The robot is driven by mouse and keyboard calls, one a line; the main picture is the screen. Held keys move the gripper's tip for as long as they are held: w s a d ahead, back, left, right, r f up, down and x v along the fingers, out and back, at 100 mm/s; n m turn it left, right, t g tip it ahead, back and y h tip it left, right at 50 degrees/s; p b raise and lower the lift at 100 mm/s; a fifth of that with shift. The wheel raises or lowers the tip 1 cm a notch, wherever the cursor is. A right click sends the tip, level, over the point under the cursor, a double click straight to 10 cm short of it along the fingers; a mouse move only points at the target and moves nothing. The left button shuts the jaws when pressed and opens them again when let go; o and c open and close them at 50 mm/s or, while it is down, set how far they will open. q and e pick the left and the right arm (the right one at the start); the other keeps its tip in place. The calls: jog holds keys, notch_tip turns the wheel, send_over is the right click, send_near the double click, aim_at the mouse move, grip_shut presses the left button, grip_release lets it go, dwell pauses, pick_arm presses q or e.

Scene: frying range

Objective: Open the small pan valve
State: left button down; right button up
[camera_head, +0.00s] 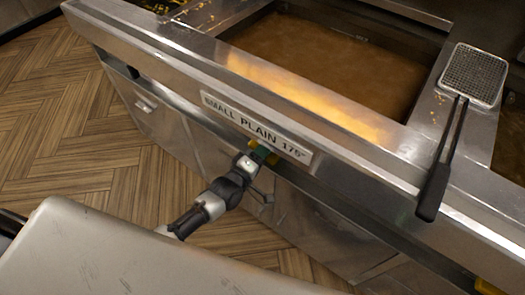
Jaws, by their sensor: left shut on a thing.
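Just below the label is the small pan valve (273,159), of which small yellow parts show. My left gripper (262,153) reaches it from the lower left and is shut on it at the front panel. My right gripper is not in view.
A wire-mesh skimmer (474,75) with a black handle (433,190) lies on the steel top at the right, its handle hanging over the front edge. Another yellow part (488,287) shows at the lower right. Wooden floor (60,120) is clear at the left.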

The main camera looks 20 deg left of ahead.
pick_arm(q)
jog(key=m, duration=0.4)
jog(key=shift+m+p, duration=0.3)
jog(key=shift+p, duration=0.1)
jog(key=m, duration=0.3)
jog(key=shift+m+p, duration=0.3)
jog(key=shift+m, duration=0.1)
jog(key=m, duration=0.4)
jog(key=shift+f+m+p, duration=0.1)
jog(key=shift+m+p, duration=0.2)
jog(key=shift+m, duration=1.2)
jog(key=c, duration=1)
grip_release()
jog(key=shift+o, duration=0.2)
